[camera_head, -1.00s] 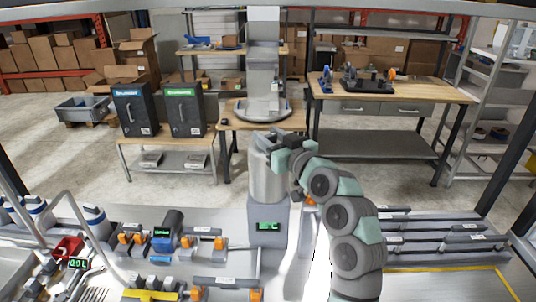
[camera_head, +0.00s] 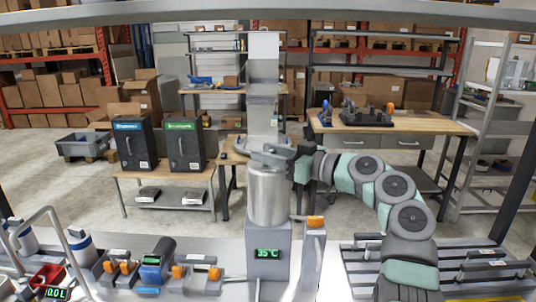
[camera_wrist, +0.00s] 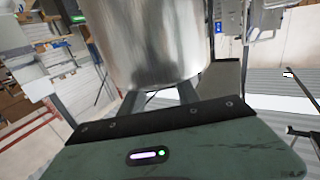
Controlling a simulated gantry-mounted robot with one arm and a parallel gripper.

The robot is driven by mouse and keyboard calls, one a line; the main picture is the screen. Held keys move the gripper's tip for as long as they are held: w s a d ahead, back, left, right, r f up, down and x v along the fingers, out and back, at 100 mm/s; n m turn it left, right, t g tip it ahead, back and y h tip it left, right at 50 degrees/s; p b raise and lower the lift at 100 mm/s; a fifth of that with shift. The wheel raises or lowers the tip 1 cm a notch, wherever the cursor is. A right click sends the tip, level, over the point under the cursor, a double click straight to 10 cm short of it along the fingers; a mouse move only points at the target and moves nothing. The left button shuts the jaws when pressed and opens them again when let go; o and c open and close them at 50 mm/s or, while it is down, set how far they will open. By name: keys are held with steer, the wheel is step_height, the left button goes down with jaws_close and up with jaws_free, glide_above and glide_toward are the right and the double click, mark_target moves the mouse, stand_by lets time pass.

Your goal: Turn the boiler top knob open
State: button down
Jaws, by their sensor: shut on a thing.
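The boiler (camera_head: 268,195) is a shiny metal cylinder on a grey base with a green display reading about 35 °C, in the middle of the head view. Its grey top knob (camera_head: 270,155) sits on the lid like a flat bar. My gripper (camera_head: 293,157) reaches in from the right at lid height, shut on the knob's right end; its fingertips are small and partly hidden there. In the wrist view, the boiler's metal side (camera_wrist: 150,40) fills the upper middle, and my gripper's fingers (camera_wrist: 158,98) run up behind it, tips hidden.
A grey post with an orange top (camera_head: 315,222) stands right of the boiler base. Left on the counter are dispensers with orange parts (camera_head: 180,271). Slatted grey racks (camera_head: 365,262) lie at the right. Behind are a blue-labelled and a green-labelled black box (camera_head: 184,146) on a bench.

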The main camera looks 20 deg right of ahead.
steer(key=shift+w+d+f+g+y+p, duration=0.15)
steer(key=shift+d+g+y+p, duration=0.2)
steer(key=shift+p, duration=0.65)
steer(key=n+p, duration=0.1)
steer(key=p, duration=0.2)
steer(key=shift+f+g+y, duration=0.15)
steer(key=shift+g+y, duration=0.2)
steer(key=shift+a+r+y+p, duration=0.1)
steer(key=shift+r+y+p, duration=0.25)
steer(key=shift+p, duration=0.75)
steer(key=shift+s+r+n, duration=0.2)
steer(key=shift+s+n, duration=0.1)
steer(key=shift+n, duration=0.1)
steer(key=c, duration=1.1)
jaws_free()
steer(key=shift+o, duration=1.1)
steer(key=shift+a+f, duration=0.1)
steer(key=v, duration=1)
steer(key=shift+s+d, duration=0.2)
steer(key=shift+d, duration=0.15)
